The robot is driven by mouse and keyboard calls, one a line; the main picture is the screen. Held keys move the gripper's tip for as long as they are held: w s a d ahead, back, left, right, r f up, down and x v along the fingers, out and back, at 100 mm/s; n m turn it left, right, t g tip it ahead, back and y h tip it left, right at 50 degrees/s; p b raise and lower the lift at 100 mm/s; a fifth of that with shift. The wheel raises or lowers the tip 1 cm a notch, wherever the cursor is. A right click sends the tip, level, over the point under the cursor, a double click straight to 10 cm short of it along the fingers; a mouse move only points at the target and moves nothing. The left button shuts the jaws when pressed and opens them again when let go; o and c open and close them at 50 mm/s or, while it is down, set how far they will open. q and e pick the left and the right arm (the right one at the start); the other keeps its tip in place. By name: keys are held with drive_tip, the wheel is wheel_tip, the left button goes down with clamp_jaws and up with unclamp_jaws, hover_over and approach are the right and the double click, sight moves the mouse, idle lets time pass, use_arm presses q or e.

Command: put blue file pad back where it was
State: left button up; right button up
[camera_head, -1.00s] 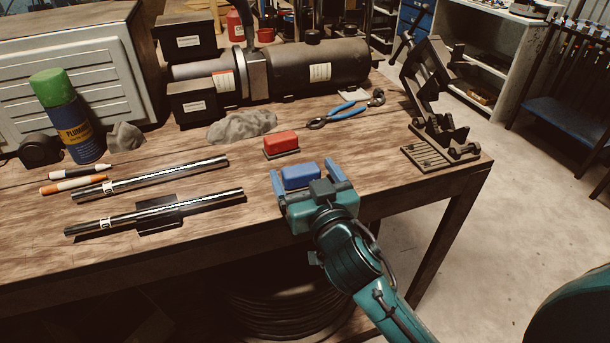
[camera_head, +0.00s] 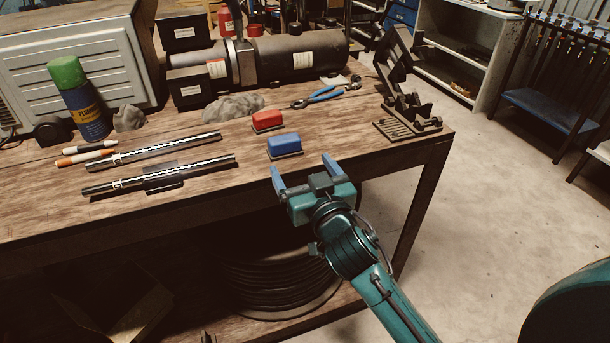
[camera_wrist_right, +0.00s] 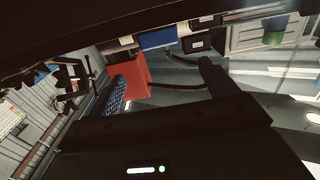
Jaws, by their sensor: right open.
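The blue file pad (camera_head: 284,142) sits upright on a dark base on the wooden workbench, near its front edge. It stands just in front and to the right of the red file pad (camera_head: 268,119), with a small gap between them. My right gripper (camera_head: 304,170) is open and empty at the bench's front edge. Its two blue fingers are apart, nearer to me than the blue pad and clear of it. My left gripper is not in view.
Two shiny metal tubes (camera_head: 160,176) lie to the left, with markers (camera_head: 85,154) and a green-capped can (camera_head: 84,98) beyond. Bare bench lies right of the blue pad.

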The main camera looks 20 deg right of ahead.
drive_tip(key=s+a+f+n+g+y, duration=0.2)
drive_tip(key=s+f+g, duration=0.4)
drive_tip(key=s+f, duration=1.4)
drive_tip(key=shift+s+a+f+n+g+y, duration=0.15)
drive_tip(key=shift+s+f+n+g+y, duration=0.2)
drive_tip(key=shift+y, duration=0.25)
drive_tip(key=shift+w+r, duration=0.1)
use_arm(q)
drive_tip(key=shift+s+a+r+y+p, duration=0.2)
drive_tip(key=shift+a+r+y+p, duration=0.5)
drive_tip(key=shift+p, duration=1.75)
use_arm(e)
drive_tip(key=shift+s+d+r+g+h, duration=0.25)
drive_tip(key=shift+d+r+g+h, duration=0.15)
drive_tip(key=shift+d+r, duration=0.25)
